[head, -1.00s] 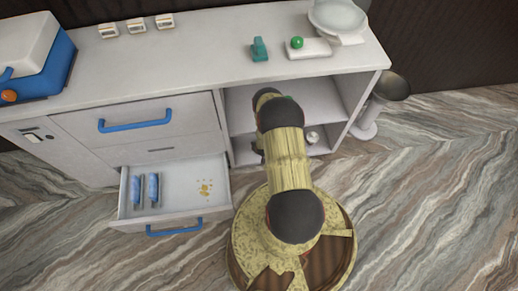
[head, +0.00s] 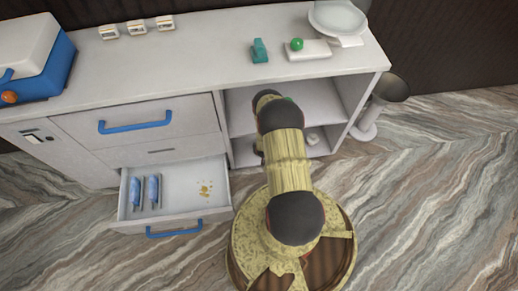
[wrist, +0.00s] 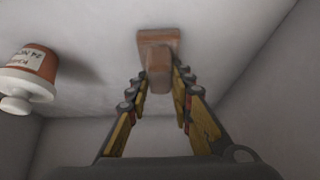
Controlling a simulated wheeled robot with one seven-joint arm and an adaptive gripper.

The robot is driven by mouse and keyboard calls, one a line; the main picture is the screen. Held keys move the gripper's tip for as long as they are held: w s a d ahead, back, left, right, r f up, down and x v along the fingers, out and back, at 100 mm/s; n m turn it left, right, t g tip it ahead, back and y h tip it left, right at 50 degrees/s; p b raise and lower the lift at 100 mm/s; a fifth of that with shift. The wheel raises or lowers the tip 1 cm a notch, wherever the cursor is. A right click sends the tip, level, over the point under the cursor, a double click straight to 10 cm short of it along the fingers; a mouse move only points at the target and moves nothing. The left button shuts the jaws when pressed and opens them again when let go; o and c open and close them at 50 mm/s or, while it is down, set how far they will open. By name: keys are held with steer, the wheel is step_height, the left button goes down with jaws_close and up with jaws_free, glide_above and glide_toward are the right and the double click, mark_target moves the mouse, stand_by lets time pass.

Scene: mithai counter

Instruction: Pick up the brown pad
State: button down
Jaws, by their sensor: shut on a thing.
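The brown pad (wrist: 157,47) is at the top middle of the wrist view. It has a flat base and a raised grip that points toward me. My gripper (wrist: 161,84) has its two fingers on either side of the grip and is shut on it. The pad is against or close to a pale surface inside the cabinet; I cannot tell if it touches. In the head view the pad and fingers are hidden behind my arm at the open shelf.
A brown jar with a white lid and label (wrist: 36,68) stands left of the pad. Pale shelf walls surround my gripper. In the head view, an open drawer (head: 188,218) holds two blue items and crumbs. A green item (head: 259,50) stands on the counter (head: 200,68).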

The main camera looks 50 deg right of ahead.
steer(key=shift+r, duration=0.1)
steer(key=shift+r, duration=0.2)
steer(key=r+p, duration=0.2)
steer(key=r, duration=0.1)
steer(key=shift+a+r, duration=0.2)
steer(key=s+a+r+p, duration=0.3)
steer(key=a+r+p, duration=0.3)
steer(key=a+r, duration=0.3)
steer(key=shift+s+a, duration=0.25)
steer(key=shift+a, duration=1.8)
